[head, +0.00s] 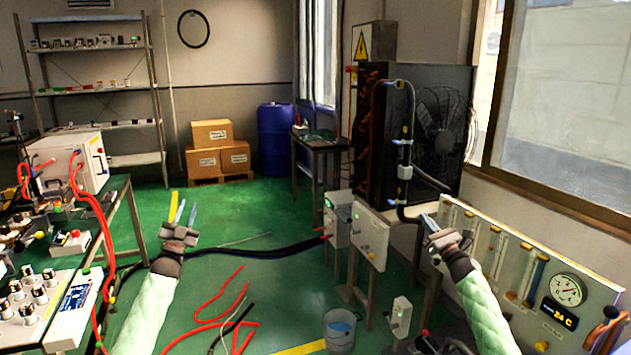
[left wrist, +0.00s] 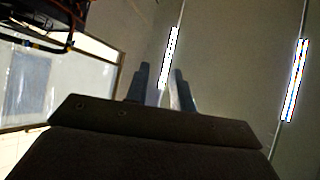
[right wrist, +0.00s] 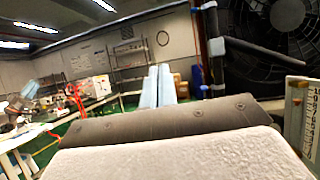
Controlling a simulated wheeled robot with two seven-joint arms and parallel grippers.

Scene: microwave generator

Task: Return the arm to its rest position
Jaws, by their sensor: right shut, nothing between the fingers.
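My left gripper (head: 187,208) is raised over the green floor at the left of centre in the head view. Its two fingers stand apart with a gap between them, and they also show in the left wrist view (left wrist: 161,88), empty. My right gripper (head: 429,222) is at the right in the head view, in front of the gauge panel's left end. Its fingers are together and hold nothing; they show side by side in the right wrist view (right wrist: 159,86). Both forearms, in pale green sleeves, come up from the bottom of the head view.
A gauge panel (head: 549,280) stands close to the right arm. A small control box on a stand (head: 370,237) is between the arms, with a bucket (head: 340,333) below. Benches with instruments (head: 72,298) line the left. Red and black cables (head: 215,300) lie on the floor.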

